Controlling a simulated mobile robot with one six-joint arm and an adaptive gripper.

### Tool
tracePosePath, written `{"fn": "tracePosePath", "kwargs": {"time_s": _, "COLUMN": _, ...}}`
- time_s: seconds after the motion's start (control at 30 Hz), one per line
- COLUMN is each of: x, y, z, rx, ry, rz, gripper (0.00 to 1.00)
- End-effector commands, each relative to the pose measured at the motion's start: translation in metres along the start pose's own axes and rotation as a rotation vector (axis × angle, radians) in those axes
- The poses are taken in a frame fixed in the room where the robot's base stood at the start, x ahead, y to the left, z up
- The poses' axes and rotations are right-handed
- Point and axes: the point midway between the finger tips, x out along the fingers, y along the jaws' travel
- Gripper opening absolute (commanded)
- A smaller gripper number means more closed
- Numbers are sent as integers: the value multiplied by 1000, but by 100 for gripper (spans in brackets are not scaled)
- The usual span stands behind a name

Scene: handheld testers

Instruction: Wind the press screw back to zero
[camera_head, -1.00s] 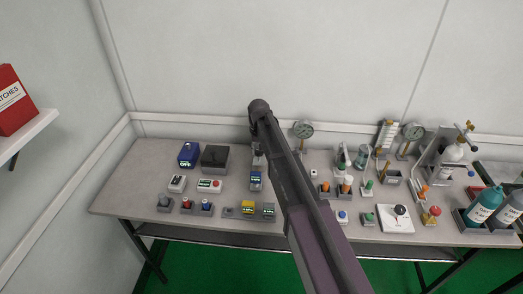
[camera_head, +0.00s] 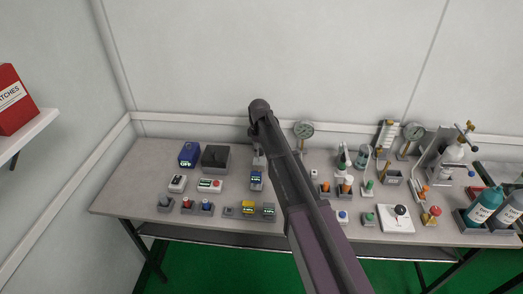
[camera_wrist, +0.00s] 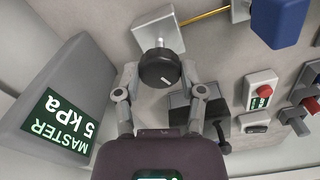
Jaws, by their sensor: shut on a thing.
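In the wrist view my gripper (camera_wrist: 159,74) has a finger on each side of a round black knob (camera_wrist: 157,66) and is shut on it. The knob has a short white mark on its face, towards the lower right of centre. It sits on a short stem in front of a pale grey block (camera_wrist: 158,35). A grey unit (camera_wrist: 58,82) at the left has a green display reading "MASTER 5 kPa". In the head view my arm hides the knob and the gripper.
In the wrist view a brass rod (camera_wrist: 205,15) runs from the pale block towards the upper right. A dark block (camera_wrist: 180,108) lies close by the right finger. A red-button box (camera_wrist: 262,90) stands further right. In the head view several testers crowd the bench (camera_head: 140,160).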

Motion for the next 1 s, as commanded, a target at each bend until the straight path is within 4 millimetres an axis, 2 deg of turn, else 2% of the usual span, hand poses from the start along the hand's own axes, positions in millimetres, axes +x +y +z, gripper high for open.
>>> {"fn": "tracePosePath", "kwargs": {"time_s": 1.0, "x": 1, "y": -3, "z": 3, "rx": -939, "ry": -1, "rz": -8, "gripper": 4}}
